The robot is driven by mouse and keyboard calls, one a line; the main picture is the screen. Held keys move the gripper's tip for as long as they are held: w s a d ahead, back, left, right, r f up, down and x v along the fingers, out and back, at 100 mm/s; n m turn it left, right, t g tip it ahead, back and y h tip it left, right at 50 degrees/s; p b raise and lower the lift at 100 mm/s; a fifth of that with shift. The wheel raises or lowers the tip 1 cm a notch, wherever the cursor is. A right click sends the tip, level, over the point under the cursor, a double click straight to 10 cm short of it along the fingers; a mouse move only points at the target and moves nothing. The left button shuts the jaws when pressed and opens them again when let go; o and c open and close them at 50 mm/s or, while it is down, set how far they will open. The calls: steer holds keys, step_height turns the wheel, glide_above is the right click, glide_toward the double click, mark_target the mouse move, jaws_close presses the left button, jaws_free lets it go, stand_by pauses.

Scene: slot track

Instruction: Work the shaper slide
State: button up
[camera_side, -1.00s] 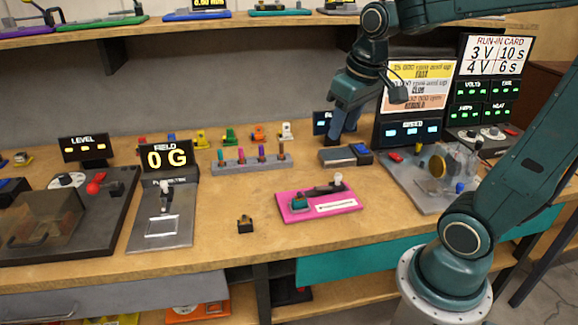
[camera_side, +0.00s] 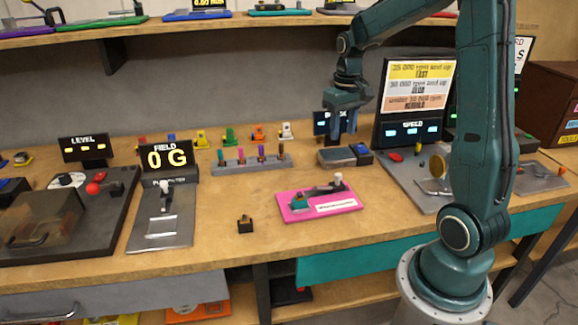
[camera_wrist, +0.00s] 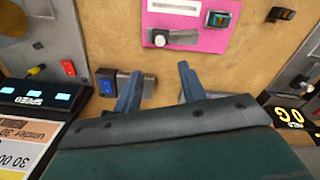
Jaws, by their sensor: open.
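A pink board (camera_side: 291,215) lies on the bench in the middle of the side view. It carries a teal block (camera_side: 299,201) at its left end, a dark arm with a white knob (camera_side: 338,179) and a white label strip, too small to read. In the wrist view the pink board (camera_wrist: 205,42) is at the top, with the white knob (camera_wrist: 160,39) and the teal block (camera_wrist: 217,19). My gripper (camera_side: 343,129) is open and points down, behind the pink board and apart from it. Its two fingers (camera_wrist: 160,82) show in the wrist view with nothing between them.
A grey box with a blue switch (camera_side: 361,151) stands close by my gripper. A rack of coloured pegs (camera_side: 240,166) is left of it. A speed station (camera_side: 409,130) stands right, a field meter (camera_side: 169,158) left. A small black block (camera_side: 245,225) sits on open bench.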

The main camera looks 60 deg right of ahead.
mark_target(338, 174)
steer(key=shift+f, duration=0.15)
step_height(338, 174, down, 14)
steer(key=shift+r, duration=0.25)
stand_by(0.5)
jaws_close()
